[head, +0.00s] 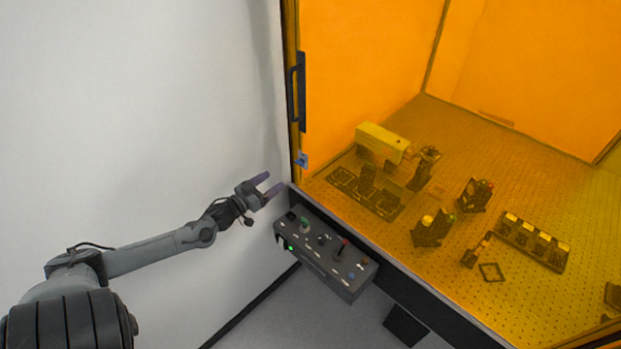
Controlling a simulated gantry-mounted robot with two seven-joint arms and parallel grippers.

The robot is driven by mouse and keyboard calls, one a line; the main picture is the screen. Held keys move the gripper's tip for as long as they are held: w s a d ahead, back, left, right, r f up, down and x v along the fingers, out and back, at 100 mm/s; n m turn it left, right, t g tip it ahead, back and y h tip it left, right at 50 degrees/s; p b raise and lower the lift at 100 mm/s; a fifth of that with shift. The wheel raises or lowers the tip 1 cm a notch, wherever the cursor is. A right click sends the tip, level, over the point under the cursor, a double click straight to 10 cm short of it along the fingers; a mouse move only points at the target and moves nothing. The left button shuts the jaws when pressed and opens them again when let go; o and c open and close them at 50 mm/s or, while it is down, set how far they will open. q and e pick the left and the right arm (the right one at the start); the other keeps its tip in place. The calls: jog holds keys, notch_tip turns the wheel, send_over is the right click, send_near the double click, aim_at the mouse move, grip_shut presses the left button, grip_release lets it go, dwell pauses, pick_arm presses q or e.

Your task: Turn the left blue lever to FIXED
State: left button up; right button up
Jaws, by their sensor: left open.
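A small blue lever (302,160) sits low on the left edge frame of the orange enclosure, below the black door handle. Its markings are too small to read, so I cannot tell which setting it is at. My left gripper (270,183) is open and empty. In the picture it is to the left of the blue lever and a little lower, apart from it, with its fingers pointing right. My right gripper is not in view.
A grey control box (325,253) with knobs and a red-tipped switch hangs on the table front, just right of and below my left gripper. The black door handle (297,90) sticks out above the lever. Optics stand on the perforated table (450,150) behind the orange panel.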

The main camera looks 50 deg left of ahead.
aim_at(298, 164)
pick_arm(q)
jog(key=w, duration=0.2)
jog(key=w+a+b, duration=0.1)
jog(key=w, duration=0.5)
jog(key=shift+w+a, duration=0.15)
jog(key=shift+a, duration=0.1)
jog(key=shift+w+a, duration=0.2)
jog(key=shift+w, duration=1.15)
jog(key=c, duration=1.1)
jog(key=shift+o, duration=0.2)
jog(key=shift+m, duration=0.3)
